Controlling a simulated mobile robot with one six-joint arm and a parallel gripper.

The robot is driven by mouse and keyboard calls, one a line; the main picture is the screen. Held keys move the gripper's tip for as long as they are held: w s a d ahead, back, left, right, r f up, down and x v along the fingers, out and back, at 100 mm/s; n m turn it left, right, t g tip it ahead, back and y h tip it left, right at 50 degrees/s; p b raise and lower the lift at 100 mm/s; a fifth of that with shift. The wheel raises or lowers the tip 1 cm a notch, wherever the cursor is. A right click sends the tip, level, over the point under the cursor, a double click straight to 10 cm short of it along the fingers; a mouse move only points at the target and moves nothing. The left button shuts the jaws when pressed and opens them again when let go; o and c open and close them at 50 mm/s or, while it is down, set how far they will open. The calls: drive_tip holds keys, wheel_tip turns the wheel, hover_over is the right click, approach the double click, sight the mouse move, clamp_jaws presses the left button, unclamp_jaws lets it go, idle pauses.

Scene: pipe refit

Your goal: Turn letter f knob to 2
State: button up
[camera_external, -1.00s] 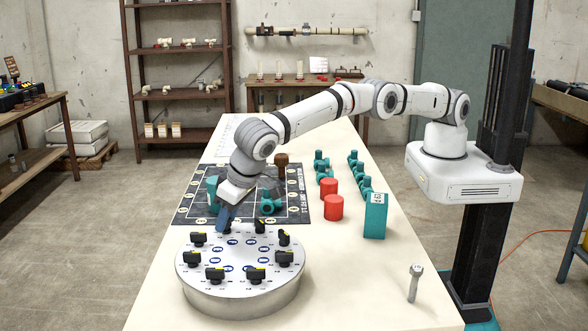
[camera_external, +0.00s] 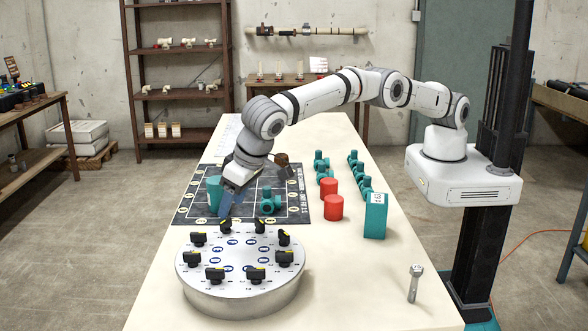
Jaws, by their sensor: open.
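A round silver panel (camera_external: 240,297) stands at the near end of the table. Several black knobs with yellow marks sit in a ring on it, with blue labels inside the ring. The labels and numbers are too small to read, so I cannot tell which knob is letter f. One knob (camera_external: 226,226) stands at the back of the ring. My gripper (camera_external: 225,211) points down, just above and behind that back knob, and appears apart from it. It is open and seems empty; its fingertips show only partly.
A dark grid mat (camera_external: 296,212) lies behind the panel with a teal cup (camera_external: 214,190) and a teal fitting (camera_external: 270,203). Red cylinders (camera_external: 334,207), a teal box (camera_external: 375,216) and a bolt (camera_external: 414,283) stand to the right. The table right of the panel is mostly clear.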

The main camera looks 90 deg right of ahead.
drive_tip(key=v, duration=0.3)
drive_tip(key=shift+d, duration=0.1)
idle(0.3)
